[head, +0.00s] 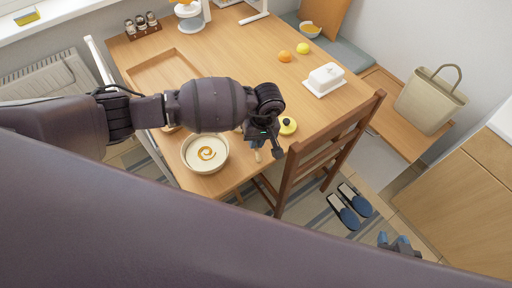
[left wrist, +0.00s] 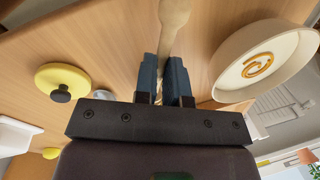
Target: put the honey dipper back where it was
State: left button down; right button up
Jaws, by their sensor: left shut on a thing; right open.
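My left gripper (head: 262,142) is shut on the honey dipper (head: 257,156), a pale wooden stick, above the table's near edge. In the left wrist view the dipper (left wrist: 173,22) runs up from between the blue fingers of my left gripper (left wrist: 164,66); its far end is cut off. A cream bowl (head: 193,165) with an orange swirl stands left of the gripper; it also shows in the left wrist view (left wrist: 232,85). A yellow lid (head: 291,130) with a black knob lies right of the gripper, also in the left wrist view (left wrist: 60,76). My right gripper (head: 398,243) is open and empty, low at right.
The wooden table (head: 240,60) carries a wooden tray (head: 150,72), a spice rack (head: 143,30), an orange (head: 284,56), a lemon (head: 303,48) and a white butter dish (head: 325,77). A brown chair (head: 318,150) stands against the near right edge. Blue slippers (head: 344,212) lie on the floor.

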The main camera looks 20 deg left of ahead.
aim_at(254, 154)
pick_arm(q)
jog(key=shift+f, duration=0.3)
notch_tip(254, 154, down, 4)
jog(key=shift+r, duration=0.15)
jog(key=c, duration=1.2)
grip_release()
jog(key=shift+w+r, duration=0.1)
jog(key=shift+r, duration=0.2)
notch_tip(254, 154, up, 11)
jog(key=w+d, duration=0.1)
jog(key=shift+d, duration=0.4)
